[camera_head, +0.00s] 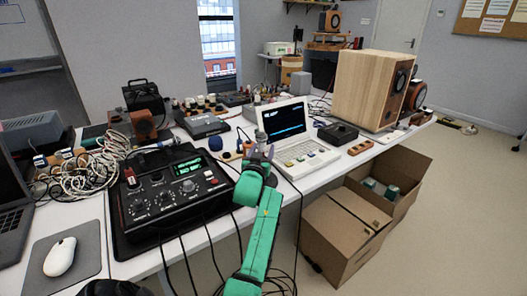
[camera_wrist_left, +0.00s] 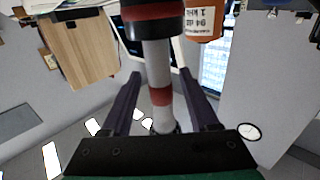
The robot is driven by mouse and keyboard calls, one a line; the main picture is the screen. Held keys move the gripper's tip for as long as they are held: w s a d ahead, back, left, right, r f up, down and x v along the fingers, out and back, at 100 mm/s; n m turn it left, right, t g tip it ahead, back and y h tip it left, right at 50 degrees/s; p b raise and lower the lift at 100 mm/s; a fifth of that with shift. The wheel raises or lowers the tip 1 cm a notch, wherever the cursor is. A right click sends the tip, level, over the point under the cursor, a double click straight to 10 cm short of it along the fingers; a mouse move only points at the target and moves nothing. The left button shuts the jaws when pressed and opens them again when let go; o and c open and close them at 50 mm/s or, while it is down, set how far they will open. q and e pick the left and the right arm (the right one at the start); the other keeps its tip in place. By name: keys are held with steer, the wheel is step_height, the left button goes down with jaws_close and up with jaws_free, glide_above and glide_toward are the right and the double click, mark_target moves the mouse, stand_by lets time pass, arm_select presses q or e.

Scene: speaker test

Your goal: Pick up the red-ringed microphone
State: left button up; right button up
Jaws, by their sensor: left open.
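In the left wrist view a grey microphone (camera_wrist_left: 158,66) with a dark red ring stands between the two fingers of my left gripper (camera_wrist_left: 160,76). A wider black end with a red band shows above it. The fingers are open on either side, and I see no clear contact. In the head view my left gripper (camera_head: 262,153) is above the front table edge, between the black mixer and the white laptop. A grey microphone head (camera_head: 261,135) shows just above the gripper; its red ring cannot be made out there. My right gripper is not in view.
The black mixer (camera_head: 160,205) with knobs is left of the gripper, and the white laptop (camera_head: 292,140) is right of it. A blue round-headed thing (camera_head: 215,143) is close by on the left. Cables hang over the front edge. Cardboard boxes (camera_head: 345,230) stand on the floor at right.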

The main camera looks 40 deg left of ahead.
mark_target(263, 150)
arm_select(q)
steer(key=shift+w+a+f, duration=0.4)
steer(key=shift+w+f, duration=0.05)
steer(key=shift+w, duration=0.1)
steer(key=shift+w+a+f, duration=0.35)
steer(key=shift+w+f, duration=0.05)
steer(key=shift+w, duration=0.15)
steer(key=shift+s+d+r, duration=0.5)
steer(key=shift+s+r, duration=0.2)
steer(key=shift+r, duration=0.1)
steer(key=c, duration=0.6)
jaws_close()
steer(key=shift+f, duration=0.2)
